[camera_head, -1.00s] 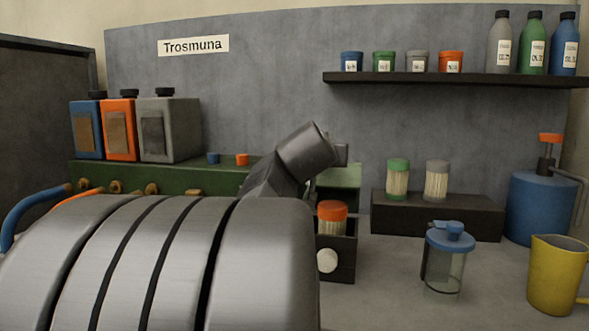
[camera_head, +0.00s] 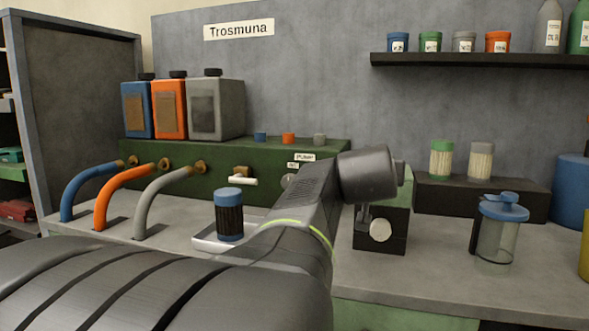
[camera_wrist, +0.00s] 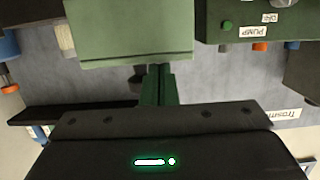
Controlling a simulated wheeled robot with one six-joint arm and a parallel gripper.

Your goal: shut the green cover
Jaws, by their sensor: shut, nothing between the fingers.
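The green cover (camera_head: 397,205) shows as a green surface above the dark box (camera_head: 398,240) with a round white knob, right of my arm. My wrist hides part of it. In the wrist view, which looks upside down, the cover (camera_wrist: 130,30) is a broad green panel with a pale edge near my fingertips. My gripper (camera_wrist: 160,70) is shut and empty, its tips by that edge; I cannot tell if they touch. The orange-lidded jar seen earlier in the box is not visible now. How fully the cover lies down is partly hidden.
A green pump unit (camera_head: 225,160) with hoses stands to the left. A blue-capped dark jar (camera_head: 229,215) is left of my arm. A blue-lidded glass jar (camera_head: 497,235) stands on the right, below a dark stand (camera_head: 510,195) with two jars.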

